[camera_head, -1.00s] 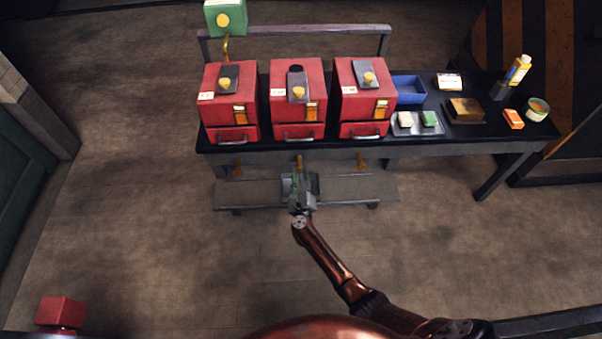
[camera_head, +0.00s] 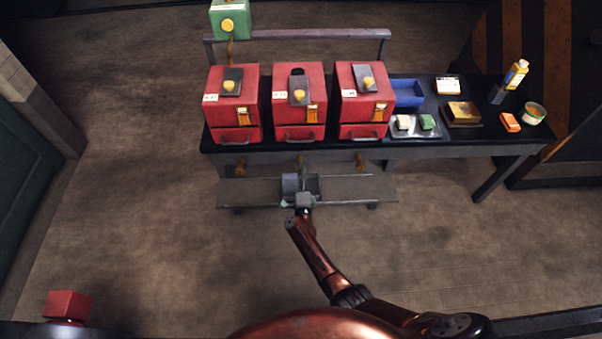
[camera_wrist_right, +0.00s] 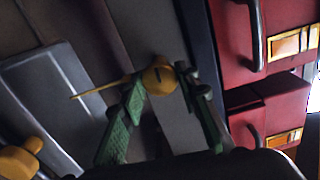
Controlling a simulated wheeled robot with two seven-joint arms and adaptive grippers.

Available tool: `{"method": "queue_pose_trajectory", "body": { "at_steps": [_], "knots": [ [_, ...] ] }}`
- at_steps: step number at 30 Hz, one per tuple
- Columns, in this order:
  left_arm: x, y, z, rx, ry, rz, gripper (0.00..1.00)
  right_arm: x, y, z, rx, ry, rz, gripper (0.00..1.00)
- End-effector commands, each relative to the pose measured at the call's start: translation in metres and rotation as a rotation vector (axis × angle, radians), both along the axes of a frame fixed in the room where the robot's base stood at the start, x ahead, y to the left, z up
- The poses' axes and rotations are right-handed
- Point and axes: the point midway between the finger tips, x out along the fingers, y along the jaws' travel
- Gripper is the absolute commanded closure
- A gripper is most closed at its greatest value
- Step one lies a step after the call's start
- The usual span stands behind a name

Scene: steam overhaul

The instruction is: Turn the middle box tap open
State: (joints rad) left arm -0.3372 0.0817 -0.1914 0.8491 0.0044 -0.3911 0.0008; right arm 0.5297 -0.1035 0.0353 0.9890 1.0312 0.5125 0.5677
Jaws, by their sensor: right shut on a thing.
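Three red boxes stand in a row on the dark bench. The middle box (camera_head: 298,114) has a grey plate with a yellow knob on top. Its brass tap (camera_head: 299,160) sticks out below the bench's front edge. In the right wrist view the tap is a rounded brass head (camera_wrist_right: 158,78) with a dark slot and a thin pointer to the left. My right gripper (camera_head: 303,176) is below the middle box, in front of the tap. Its green fingers (camera_wrist_right: 160,92) are shut on the tap, one on each side. My left gripper is not in view.
A second brass tap (camera_wrist_right: 18,160) shows at the wrist view's lower left. Left (camera_head: 240,168) and right (camera_head: 361,162) taps flank the middle one. A low shelf (camera_head: 350,190) lies below. A blue tray (camera_head: 408,92) and small items occupy the bench's right. The floor in front is open.

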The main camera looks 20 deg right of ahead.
Motion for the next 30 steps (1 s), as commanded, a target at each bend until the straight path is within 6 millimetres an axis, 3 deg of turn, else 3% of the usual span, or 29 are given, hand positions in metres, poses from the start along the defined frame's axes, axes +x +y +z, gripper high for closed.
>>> {"method": "queue_pose_trajectory", "body": {
  "at_steps": [22,23,30],
  "knots": [
    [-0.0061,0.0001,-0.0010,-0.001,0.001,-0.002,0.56,-0.0001,0.0020,-0.0013,-0.082,0.026,0.003,0.95],
    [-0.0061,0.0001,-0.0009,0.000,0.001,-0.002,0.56,-0.0001,0.0020,-0.0013,-0.082,0.026,0.003,0.69],
    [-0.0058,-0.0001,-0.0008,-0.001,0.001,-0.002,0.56,-0.0003,0.0005,-0.0008,-0.082,0.026,0.001,0.53]
  ]
}}
